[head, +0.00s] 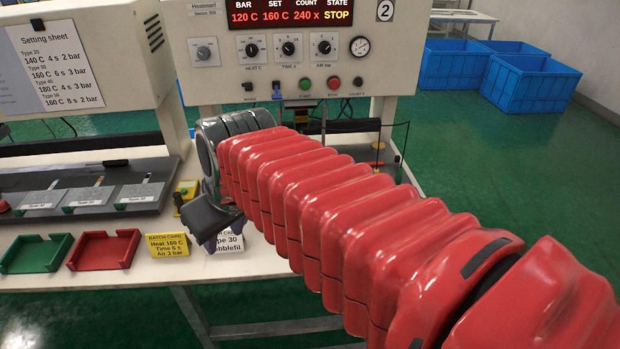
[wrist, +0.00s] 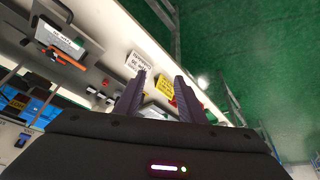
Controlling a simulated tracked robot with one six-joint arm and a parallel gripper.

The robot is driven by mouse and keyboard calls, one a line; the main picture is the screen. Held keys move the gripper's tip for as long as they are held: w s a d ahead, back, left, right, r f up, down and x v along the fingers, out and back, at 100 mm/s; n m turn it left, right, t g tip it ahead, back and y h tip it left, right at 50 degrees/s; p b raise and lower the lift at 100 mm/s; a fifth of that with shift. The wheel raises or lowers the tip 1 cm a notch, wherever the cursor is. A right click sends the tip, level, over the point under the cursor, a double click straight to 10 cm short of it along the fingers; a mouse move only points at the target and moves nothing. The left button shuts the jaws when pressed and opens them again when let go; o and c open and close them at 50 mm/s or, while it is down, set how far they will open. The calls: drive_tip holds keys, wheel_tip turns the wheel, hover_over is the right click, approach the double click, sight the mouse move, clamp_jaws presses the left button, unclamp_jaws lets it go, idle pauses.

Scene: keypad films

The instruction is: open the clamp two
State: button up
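I cannot clearly make out clamp two. My red arm covers much of the bench below the panel marked two (head: 385,11) in the head view. In the wrist view a plate with a black handle (wrist: 66,42) lies at the upper left; I cannot tell whether it is the clamp. My gripper (head: 222,236) hangs over the bench front by the white card in the head view. In the wrist view my gripper (wrist: 160,77) has its two fingers apart, with nothing held between them. The handled plate is well to the left of the fingers there.
The bench carries a yellow batch card (head: 168,245), a white card (head: 230,243), a red tray (head: 104,250) and a green tray (head: 36,254). The display (head: 290,12) reads STOP. Blue crates (head: 527,88) stand on the floor at the back right.

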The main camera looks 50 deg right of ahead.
drive_tip(key=w+d+f, duration=0.1)
drive_tip(key=w+d, duration=0.2)
drive_tip(key=d, duration=1.5)
drive_tip(key=w+d+f, duration=0.1)
drive_tip(key=w+d, duration=0.3)
drive_tip(key=d, duration=1.3)
drive_tip(key=shift+d+n+y, duration=0.3)
drive_tip(key=shift+d+n, duration=0.1)
drive_tip(key=shift+w, duration=0.15)
drive_tip(key=x, duration=1.3)
drive_tip(key=shift+f, duration=0.5)
drive_tip(key=shift+c, duration=0.2)
clamp_jaws()
